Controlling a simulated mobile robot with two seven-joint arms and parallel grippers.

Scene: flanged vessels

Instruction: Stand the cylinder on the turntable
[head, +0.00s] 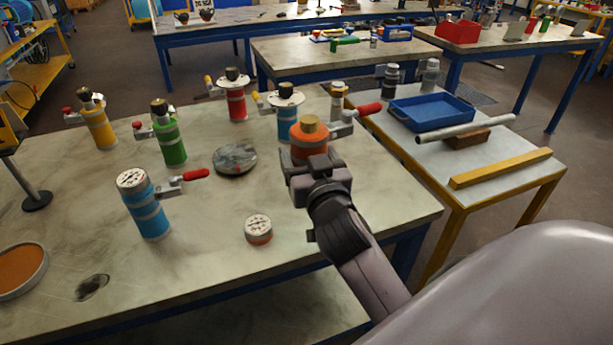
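An orange cylinder (308,150) with a brass-coloured top stands at the right part of the workbench, with a red-handled side valve (366,109) beside it. My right gripper (316,168) is right at its near side, and its fingers are largely hidden, so I cannot tell if they are closed on it. Other cylinders are blue (150,214), green (170,145), yellow (99,128), red (236,101) and a second blue (287,122). A round brown disc with a grey rim (20,272) at the left edge may be the turntable. My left gripper is out of view.
A flat grey disc (235,158) and a short gauge-like piece (258,229) lie on the workbench (190,250). A side table at right holds a blue tray (430,112), a grey pipe (467,128) and a yellow bar (500,168).

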